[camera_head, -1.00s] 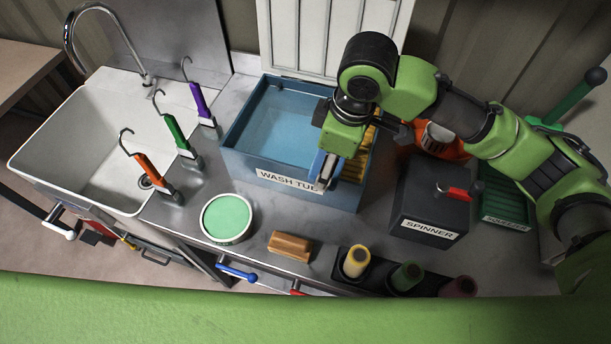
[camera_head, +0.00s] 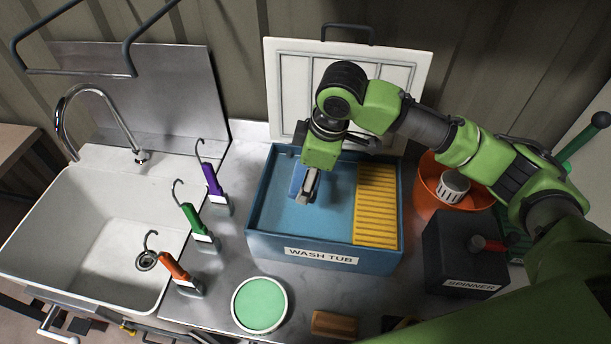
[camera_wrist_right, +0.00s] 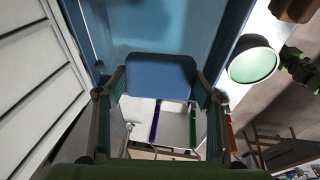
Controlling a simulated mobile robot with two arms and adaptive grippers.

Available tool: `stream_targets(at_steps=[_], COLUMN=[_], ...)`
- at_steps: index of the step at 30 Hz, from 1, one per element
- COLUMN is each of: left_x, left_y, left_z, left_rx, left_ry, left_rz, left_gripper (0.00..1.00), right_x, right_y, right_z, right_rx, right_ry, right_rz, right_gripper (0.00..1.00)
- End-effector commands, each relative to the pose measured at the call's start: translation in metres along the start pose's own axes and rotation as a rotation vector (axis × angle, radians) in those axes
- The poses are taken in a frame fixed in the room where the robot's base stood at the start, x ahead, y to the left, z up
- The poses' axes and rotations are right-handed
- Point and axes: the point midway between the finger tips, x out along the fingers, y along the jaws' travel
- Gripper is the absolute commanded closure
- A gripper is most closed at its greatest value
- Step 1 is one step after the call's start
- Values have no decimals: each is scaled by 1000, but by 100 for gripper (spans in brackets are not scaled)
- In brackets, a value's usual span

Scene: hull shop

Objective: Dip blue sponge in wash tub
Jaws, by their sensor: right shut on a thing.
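The blue wash tub (camera_head: 262,228), with "WASH TUB" on its front wall, stands on the counter. It holds blue water (camera_head: 330,215) on its left side and a yellow ribbed rack (camera_head: 376,205) on its right. My right gripper (camera_head: 306,190) points down within the tub's outline, over the water side. It is shut on the blue sponge (camera_head: 297,178), which is partly hidden by the gripper in the head view. In the right wrist view the sponge (camera_wrist_right: 160,76) sits between both fingers. I cannot tell whether it touches the water. My left gripper is not in view.
A white panel (camera_head: 345,75) stands behind the tub. A sink (camera_head: 85,225) and purple, green and orange hooked tools are left. An orange bucket (camera_head: 432,205) and the spinner box (camera_head: 465,255) are right. A round green-topped tin (camera_head: 260,305) and wooden block (camera_head: 333,323) are in front.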

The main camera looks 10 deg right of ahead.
Motion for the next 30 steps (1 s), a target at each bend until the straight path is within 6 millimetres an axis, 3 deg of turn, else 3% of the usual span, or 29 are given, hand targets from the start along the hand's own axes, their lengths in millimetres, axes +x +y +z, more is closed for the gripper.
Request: stream_targets(at_steps=[1, 10, 30], left_x=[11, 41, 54], left_y=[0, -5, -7], left_z=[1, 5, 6], left_rx=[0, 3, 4], left_ry=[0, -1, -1], left_rz=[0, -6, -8], left_gripper=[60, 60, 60], right_x=[9, 31, 94], right_y=[-1, -4, -12], right_z=[2, 7, 21], right_rx=[0, -1, 0], right_ry=[0, 1, -1], right_rz=[1, 1, -1], right_gripper=[55, 55, 55])
